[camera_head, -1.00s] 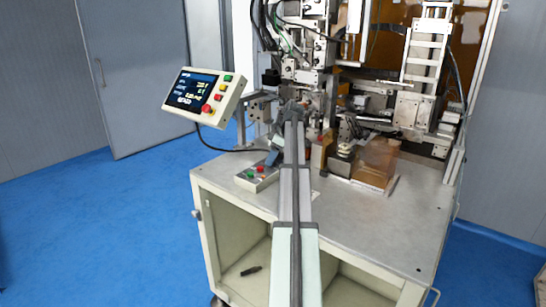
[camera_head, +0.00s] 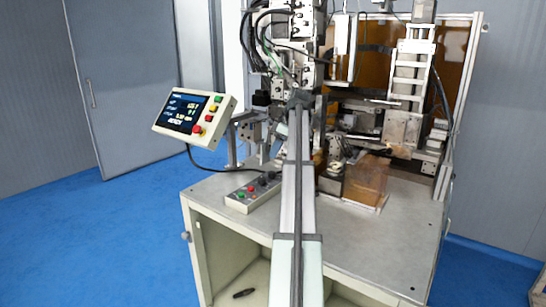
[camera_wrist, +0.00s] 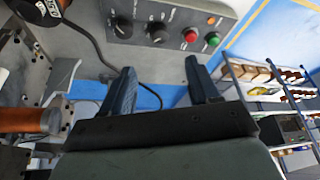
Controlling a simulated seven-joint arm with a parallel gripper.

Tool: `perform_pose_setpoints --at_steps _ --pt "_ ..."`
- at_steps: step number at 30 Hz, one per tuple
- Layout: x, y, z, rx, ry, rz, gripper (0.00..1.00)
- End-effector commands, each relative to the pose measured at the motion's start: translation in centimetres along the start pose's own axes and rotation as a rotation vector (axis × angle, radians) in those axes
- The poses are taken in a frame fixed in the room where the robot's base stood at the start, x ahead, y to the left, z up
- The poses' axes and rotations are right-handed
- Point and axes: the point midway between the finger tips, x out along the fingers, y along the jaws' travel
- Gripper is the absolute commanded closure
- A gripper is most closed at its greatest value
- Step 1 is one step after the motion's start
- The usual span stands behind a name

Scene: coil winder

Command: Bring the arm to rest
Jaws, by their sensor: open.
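My arm reaches forward over the middle of the machine's table (camera_head: 370,250). In the head view my gripper is mostly hidden behind the end of my arm. In the wrist view my gripper (camera_wrist: 160,80) is open, with two dark fingers apart and nothing between them. A grey control box (camera_wrist: 170,25) with black knobs and red and green buttons lies beyond the fingertips. It also shows in the head view (camera_head: 240,197), on the table left of my arm. The fingers look clear of it.
The coil winder (camera_head: 300,50) stands at the back of the table. A screen panel (camera_head: 193,115) with buttons sticks out at the left. An amber block (camera_head: 366,180) sits right of my arm. Shelves with spools (camera_wrist: 265,80) show in the wrist view. Blue floor (camera_head: 80,240) is open at the left.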

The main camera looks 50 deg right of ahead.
Motion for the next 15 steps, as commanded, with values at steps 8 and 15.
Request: perform_pose_setpoints --at_steps 8,15 --pt "-0.62 -0.03 0.01 0.000 0.000 -0.001 0.39" --pt "-0.60 -0.03 0.01 0.000 0.000 0.000 0.39"
